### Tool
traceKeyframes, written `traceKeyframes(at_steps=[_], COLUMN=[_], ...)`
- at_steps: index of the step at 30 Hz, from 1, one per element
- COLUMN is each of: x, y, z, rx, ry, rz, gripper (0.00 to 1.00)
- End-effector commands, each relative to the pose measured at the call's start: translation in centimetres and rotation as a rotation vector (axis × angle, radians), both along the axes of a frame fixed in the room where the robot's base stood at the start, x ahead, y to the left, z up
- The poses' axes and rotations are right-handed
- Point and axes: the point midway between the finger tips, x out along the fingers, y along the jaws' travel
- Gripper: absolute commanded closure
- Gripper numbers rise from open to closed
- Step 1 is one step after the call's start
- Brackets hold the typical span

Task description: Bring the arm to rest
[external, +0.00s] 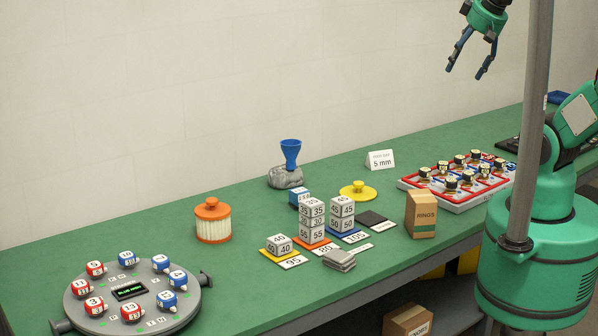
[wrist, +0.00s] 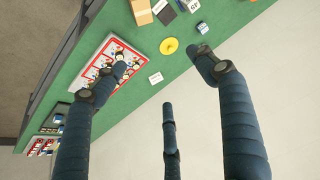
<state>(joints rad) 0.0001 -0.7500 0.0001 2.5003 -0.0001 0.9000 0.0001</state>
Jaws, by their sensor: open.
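My gripper (external: 472,62) hangs in the air at the top right of the external view, high above the back edge of the green bench. Its dark blue fingers are spread and nothing is between them. In the wrist view my gripper (wrist: 160,90) shows its fingers apart and empty, with the bench and bare wall or floor beyond. The rest of my arm is only partly in the external view; a grey pole hides some of it.
The green bench (external: 130,235) carries a round dial with numbered pieces (external: 130,290), an orange-capped filter (external: 212,220), stacks of numbered blocks (external: 311,220), a blue funnel (external: 290,153), a RINGS box (external: 420,214) and a red-and-white tray (external: 456,203). The air around my gripper is clear.

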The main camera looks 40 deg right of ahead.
Motion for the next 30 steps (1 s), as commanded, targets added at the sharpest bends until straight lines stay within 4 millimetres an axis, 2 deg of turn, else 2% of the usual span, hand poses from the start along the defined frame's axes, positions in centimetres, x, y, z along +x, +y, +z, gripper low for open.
traceKeyframes(at_steps=[1,9,13,30], x=[0.0,0.0,0.0,0.0], y=[0.0,0.0,0.0,0.0], z=[-1.8,-5.3,-5.9,-6.4], rx=[0.0,0.0,0.0,0.0], ry=[0.0,0.0,0.0,0.0], rz=[0.0,0.0,0.0,0.0], gripper=[0.28,0.28,0.28,0.28])
